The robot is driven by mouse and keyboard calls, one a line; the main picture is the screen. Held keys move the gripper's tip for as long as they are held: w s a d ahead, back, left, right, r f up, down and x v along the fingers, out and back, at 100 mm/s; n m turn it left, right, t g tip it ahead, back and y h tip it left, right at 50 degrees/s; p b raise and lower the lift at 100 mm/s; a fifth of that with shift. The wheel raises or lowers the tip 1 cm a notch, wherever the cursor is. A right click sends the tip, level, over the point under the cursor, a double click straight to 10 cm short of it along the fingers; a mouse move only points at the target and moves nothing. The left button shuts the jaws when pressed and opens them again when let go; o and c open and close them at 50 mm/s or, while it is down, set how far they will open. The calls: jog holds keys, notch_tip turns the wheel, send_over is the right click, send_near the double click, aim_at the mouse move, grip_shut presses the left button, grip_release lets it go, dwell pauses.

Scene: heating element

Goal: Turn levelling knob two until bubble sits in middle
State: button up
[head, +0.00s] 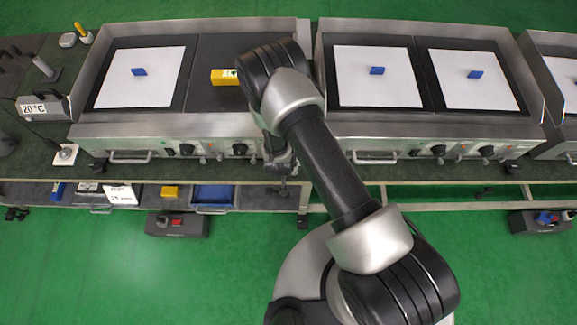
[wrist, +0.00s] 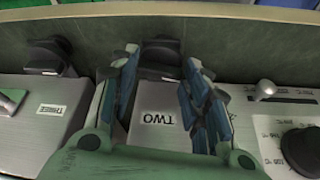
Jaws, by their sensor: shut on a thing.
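Levelling knob two (wrist: 161,50) is a black knob at the top middle of the wrist view, just behind a plate with an upside-down TWO label (wrist: 160,118). My gripper (wrist: 161,64) has its two blue-grey fingers on either side of this knob and is shut on it. In the head view my gripper (head: 281,168) is low at the front edge of the left griddle, and the knob is hidden there. A yellow block (head: 224,77), which looks like the spirit level, lies on the dark right-hand plate of that griddle. Its bubble is too small to read.
Another black knob (wrist: 48,56) stands to the left, by a THREE label (wrist: 51,109). A round dial (wrist: 302,150) and a small metal lever (wrist: 264,89) are at the right. A second griddle (head: 428,130) stands close to my arm's right.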

jog(key=m, duration=0.1)
jog(key=m+h, duration=0.1)
jog(key=m, duration=0.1)
jog(key=shift+w+a+m, duration=0.1)
jog(key=shift+a+m, duration=0.1)
jog(key=shift+m, duration=0.1)
jog(key=shift+w+a+m+g+h+p, duration=0.1)
jog(key=shift+m+g+h+p, duration=0.25)
jog(key=shift+m, duration=0.6)
jog(key=shift+w+m+g+h+p, duration=0.1)
jog(key=shift+m+g+h+p, duration=0.25)
jog(key=shift+m, duration=0.6)
jog(key=o, duration=1.1)
jog(key=shift+c, duration=0.2)
jog(key=v, duration=0.8)
